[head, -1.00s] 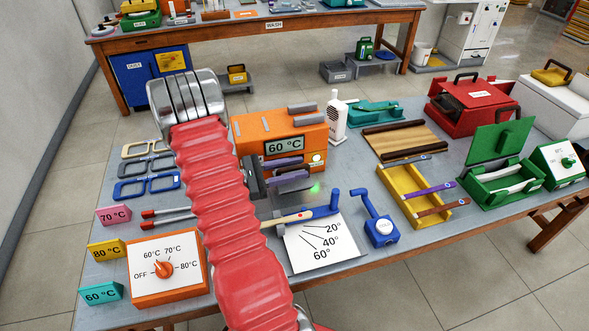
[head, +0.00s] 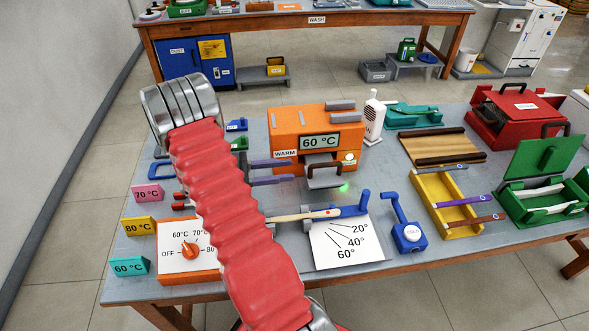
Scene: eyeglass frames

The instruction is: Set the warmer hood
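The warmer (head: 285,130) is an orange box labelled WARM, with a display (head: 319,142) reading 60 °C. A dark arched handle (head: 325,178) stands at its front opening; I cannot tell how far the hood is open. My gripper (head: 293,171) is left of the handle, its two purple fingers pointing right, apart, with nothing seen between them. My red arm hides part of the table. The white dial panel (head: 172,238) with a red-orange knob (head: 190,250) is at front left, partly behind my arm.
Temperature cards for 70 (head: 147,193), 80 (head: 138,226) and 60 °C (head: 129,267) stand at the left edge. An angle chart (head: 345,245) and a blue COLD device (head: 409,236) lie in front. A white tower (head: 373,118) stands right of the warmer.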

